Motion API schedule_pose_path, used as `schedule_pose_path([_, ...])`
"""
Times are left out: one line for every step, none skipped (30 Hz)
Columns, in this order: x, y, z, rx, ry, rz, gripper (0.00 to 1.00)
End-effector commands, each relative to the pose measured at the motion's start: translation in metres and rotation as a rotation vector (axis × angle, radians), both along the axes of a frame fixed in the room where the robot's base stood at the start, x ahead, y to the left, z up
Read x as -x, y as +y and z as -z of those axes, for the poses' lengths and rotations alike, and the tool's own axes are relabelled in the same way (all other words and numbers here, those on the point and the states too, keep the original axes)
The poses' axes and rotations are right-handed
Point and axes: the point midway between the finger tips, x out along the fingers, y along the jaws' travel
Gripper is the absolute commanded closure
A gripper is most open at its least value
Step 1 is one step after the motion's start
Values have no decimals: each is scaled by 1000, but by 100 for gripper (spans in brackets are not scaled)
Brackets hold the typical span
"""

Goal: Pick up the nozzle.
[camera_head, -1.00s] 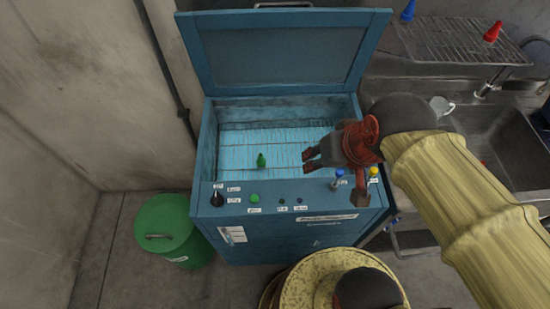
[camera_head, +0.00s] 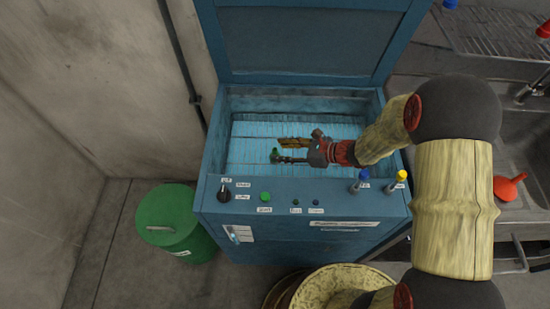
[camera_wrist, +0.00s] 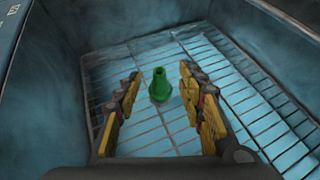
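A small green nozzle (camera_head: 274,154) stands upright on the wire rack (camera_head: 248,150) inside the open blue cabinet. In the wrist view the nozzle (camera_wrist: 160,86) is between the two fingers of my gripper (camera_wrist: 160,72), with a gap on each side. My gripper (camera_head: 279,150) is open, reaching into the cabinet's basin from the right. In the head view its fingertips overlap the nozzle and partly hide it. I see no contact between the fingers and the nozzle.
The blue cabinet (camera_head: 303,225) has a raised lid (camera_head: 300,48) and a front panel with knobs and buttons. Its basin walls enclose my gripper. A green lidded bin (camera_head: 172,220) stands at the left. A sink with a red funnel (camera_head: 509,187) is at the right.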

Motion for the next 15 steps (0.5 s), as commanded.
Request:
schedule_pose_path([-1,3,5,-3,6,5,61])
schedule_pose_path([-2,6,7,-5,8,7,61])
schedule_pose_path([-4,9,9,-6,8,8,61])
schedule_pose_path([-5,12,10,-6,7,7,61])
schedule_pose_path([-5,15,11,-5,6,7,61])
schedule_pose_path([-6,18,13,-5,6,5,61])
schedule_pose_path([-7,21,14,-5,6,6,61])
schedule_pose_path([-8,23,15,-5,6,6,61])
schedule_pose_path([-9,26,17,-4,5,6,61])
schedule_pose_path([-10,29,18,-4,4,5,61])
schedule_pose_path([-11,33,20,-4,5,4,61])
schedule_pose_path([-12,38,22,-3,4,4,61])
schedule_pose_path([-14,43,24,-3,4,4,61])
schedule_pose_path([-15,47,26,-3,3,2,61])
schedule_pose_path([-17,52,28,-3,3,2,61])
